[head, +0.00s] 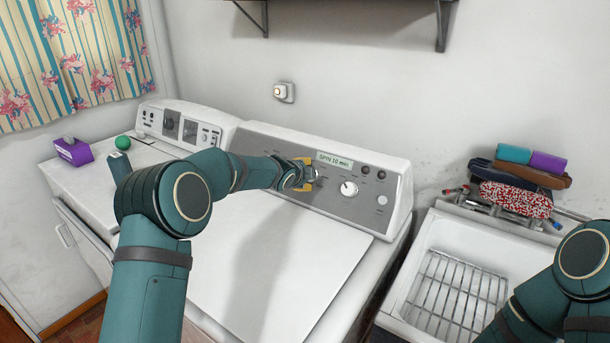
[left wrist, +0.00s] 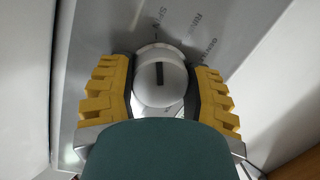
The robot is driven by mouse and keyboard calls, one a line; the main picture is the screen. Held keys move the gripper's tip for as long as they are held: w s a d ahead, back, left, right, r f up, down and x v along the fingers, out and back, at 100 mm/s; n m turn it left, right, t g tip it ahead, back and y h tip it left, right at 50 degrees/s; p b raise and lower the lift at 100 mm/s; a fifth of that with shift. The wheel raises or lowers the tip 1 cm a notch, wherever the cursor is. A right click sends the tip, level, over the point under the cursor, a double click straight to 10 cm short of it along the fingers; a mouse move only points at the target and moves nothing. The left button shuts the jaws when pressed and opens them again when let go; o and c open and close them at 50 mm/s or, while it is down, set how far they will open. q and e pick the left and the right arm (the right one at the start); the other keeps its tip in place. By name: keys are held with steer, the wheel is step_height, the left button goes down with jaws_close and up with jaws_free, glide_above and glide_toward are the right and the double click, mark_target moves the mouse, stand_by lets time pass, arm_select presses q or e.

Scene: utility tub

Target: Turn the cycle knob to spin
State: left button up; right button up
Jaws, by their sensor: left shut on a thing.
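The cycle knob (left wrist: 160,84) is a round white knob with a dark pointer mark, seen in the left wrist view. Its mark points nearly straight up in that view, towards a label that seems to read SPIN. My left gripper (head: 304,175) is at the washer's grey control panel (head: 330,203), its yellow fingers shut on the knob from both sides. In the head view the gripper hides the knob. The panel display (head: 334,160) reads "SPIN 10 min". My right gripper is out of view; only part of that arm shows at the lower right.
A second white knob (head: 349,188) and several buttons sit right of my left gripper. A second machine (head: 190,125) stands at left with a purple box (head: 73,151) and green ball (head: 122,142). A sink with a rack (head: 455,287) and folded cloths (head: 515,199) is at right.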

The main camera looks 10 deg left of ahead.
arm_select(q)
steer(key=shift+f, duration=0.1)
steer(key=o, duration=1.2)
steer(key=shift+s, duration=0.1)
steer(key=v, duration=1.2)
steer(key=shift+a, duration=0.1)
